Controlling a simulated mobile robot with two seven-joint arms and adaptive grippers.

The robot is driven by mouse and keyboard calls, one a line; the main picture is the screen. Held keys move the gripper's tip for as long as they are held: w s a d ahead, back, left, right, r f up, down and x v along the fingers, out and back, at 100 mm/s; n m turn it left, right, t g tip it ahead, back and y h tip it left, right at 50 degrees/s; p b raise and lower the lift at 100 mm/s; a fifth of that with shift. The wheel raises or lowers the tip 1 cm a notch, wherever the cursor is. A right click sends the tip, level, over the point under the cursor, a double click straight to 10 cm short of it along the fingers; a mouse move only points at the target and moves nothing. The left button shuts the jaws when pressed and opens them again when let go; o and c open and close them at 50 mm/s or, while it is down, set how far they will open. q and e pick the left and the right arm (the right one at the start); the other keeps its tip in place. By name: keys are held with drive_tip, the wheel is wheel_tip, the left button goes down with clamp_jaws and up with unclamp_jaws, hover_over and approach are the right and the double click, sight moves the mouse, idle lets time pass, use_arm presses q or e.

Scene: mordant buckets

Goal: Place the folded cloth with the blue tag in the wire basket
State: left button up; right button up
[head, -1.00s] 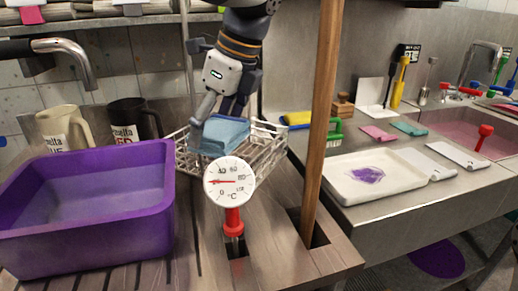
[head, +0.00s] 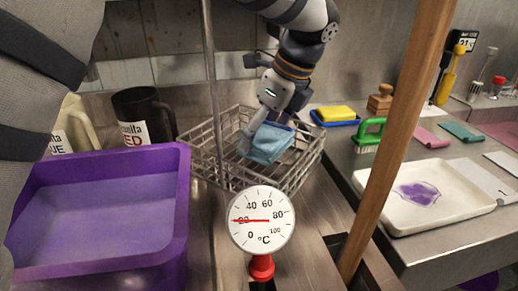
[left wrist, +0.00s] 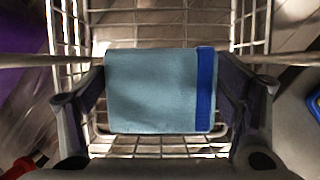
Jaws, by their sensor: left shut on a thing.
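The folded light blue cloth (head: 270,143) is between the fingers of my left gripper (head: 266,128), inside the outline of the wire basket (head: 205,155). In the left wrist view the cloth (left wrist: 152,92) shows a dark blue tag (left wrist: 205,90) along its right edge. The fingers of my left gripper (left wrist: 160,97) stand on both sides of the cloth, with the basket wires (left wrist: 150,16) around and below. Whether the cloth touches the basket floor cannot be told. My right gripper is not in view.
A purple tub (head: 100,215) stands left of the basket, with a black mug (head: 143,115) behind it. A dial thermometer (head: 262,220) stands in front. A wooden pole (head: 405,130) rises at the right, before a white tray (head: 440,215). A thin metal rod rises by the basket.

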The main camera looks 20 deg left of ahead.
use_arm(q)
drive_tip(key=shift+f, duration=2)
drive_tip(key=o, duration=1.3)
drive_tip(key=shift+f, duration=0.15)
drive_tip(key=v, duration=1.2)
